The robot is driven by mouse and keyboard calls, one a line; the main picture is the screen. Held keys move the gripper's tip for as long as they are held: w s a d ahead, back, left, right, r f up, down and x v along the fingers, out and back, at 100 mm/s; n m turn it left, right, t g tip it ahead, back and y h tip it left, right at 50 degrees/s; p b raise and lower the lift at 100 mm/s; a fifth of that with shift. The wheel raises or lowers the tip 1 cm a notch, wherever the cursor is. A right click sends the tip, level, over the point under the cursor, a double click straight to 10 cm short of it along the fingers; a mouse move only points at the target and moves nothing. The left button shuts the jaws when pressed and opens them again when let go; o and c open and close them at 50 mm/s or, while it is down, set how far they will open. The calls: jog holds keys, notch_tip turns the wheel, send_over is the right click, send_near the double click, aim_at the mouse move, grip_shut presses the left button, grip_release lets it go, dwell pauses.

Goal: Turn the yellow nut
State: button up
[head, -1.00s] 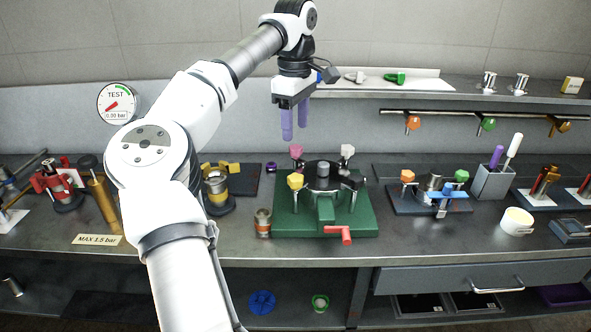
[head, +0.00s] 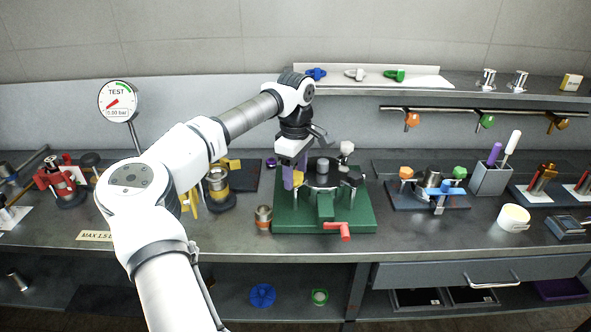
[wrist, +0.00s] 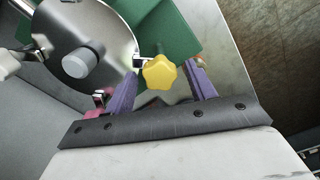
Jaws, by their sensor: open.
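The yellow nut (head: 298,179) is at the front left of the round-lidded fixture on the green base (head: 285,222). In the wrist view the star-shaped yellow nut (wrist: 159,72) lies between the purple fingers, with a gap on each side. My gripper (head: 294,172) is open around it in the picture; contact with it does not show. Its fingers (wrist: 163,86) point down towards the fixture. In the head view the fingers partly hide the nut. The round lid (wrist: 95,35) shows its grey centre knob (wrist: 79,63) in the wrist view.
A white nut (head: 347,147) stands at the lid's back right. A red handle (head: 338,228) sticks out at the base's front. A small can (head: 263,217) stands left of the base. A blue-clamped fixture (head: 430,192) is to the right, with bare bench between.

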jog(key=c, duration=1)
jog(key=shift+o, duration=0.2)
